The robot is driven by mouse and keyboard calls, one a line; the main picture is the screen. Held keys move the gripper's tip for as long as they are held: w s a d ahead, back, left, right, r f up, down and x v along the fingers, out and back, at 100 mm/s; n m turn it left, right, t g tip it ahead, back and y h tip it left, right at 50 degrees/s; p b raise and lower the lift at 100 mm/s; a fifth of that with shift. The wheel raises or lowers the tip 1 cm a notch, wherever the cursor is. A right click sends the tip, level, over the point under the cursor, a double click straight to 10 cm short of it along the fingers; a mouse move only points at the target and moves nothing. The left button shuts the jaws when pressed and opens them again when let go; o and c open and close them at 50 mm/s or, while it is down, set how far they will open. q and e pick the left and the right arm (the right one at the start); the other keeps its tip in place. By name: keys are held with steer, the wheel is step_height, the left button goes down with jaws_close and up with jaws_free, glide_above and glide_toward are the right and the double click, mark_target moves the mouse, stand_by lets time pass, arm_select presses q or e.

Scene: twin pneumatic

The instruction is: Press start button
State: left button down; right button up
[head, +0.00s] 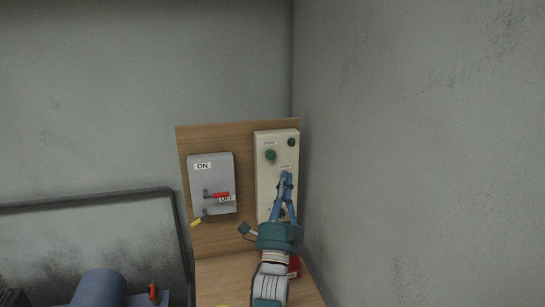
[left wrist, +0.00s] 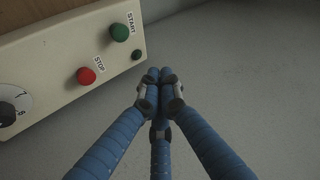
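The green start button (head: 270,155) is on the upper part of a cream control panel (head: 262,190) on a wooden board. In the left wrist view the green start button (left wrist: 119,32) has the label START beside it. My left gripper (head: 287,174) is in front of the panel, below the start button, with blue fingers pointing up. In the left wrist view the fingertips of my left gripper (left wrist: 160,75) are together with nothing seen between them. They appear apart from the start button, to its lower right in that view. My right gripper is not in view.
A red stop button (left wrist: 87,76), a small dark green lamp or button (left wrist: 137,55) and a dial (left wrist: 12,105) are on the same panel. A grey wall (head: 420,150) stands close on the right.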

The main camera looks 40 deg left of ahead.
mark_target(271, 154)
arm_select(q)
steer(key=shift+s+r+y, duration=0.2)
steer(key=shift+r+y, duration=0.3)
steer(key=shift+r, duration=0.3)
steer(key=shift+w+a+b, duration=1.1)
steer(key=shift+w+a, duration=0.35)
steer(key=shift+a, duration=0.25)
steer(key=shift+w+a+b, duration=1.05)
steer(key=shift+w+a, duration=0.4)
steer(key=shift+a, duration=0.25)
steer(key=shift+w+a+t+b, duration=0.25)
steer(key=shift+a+t+b, duration=0.05)
steer(key=shift+b, duration=0.1)
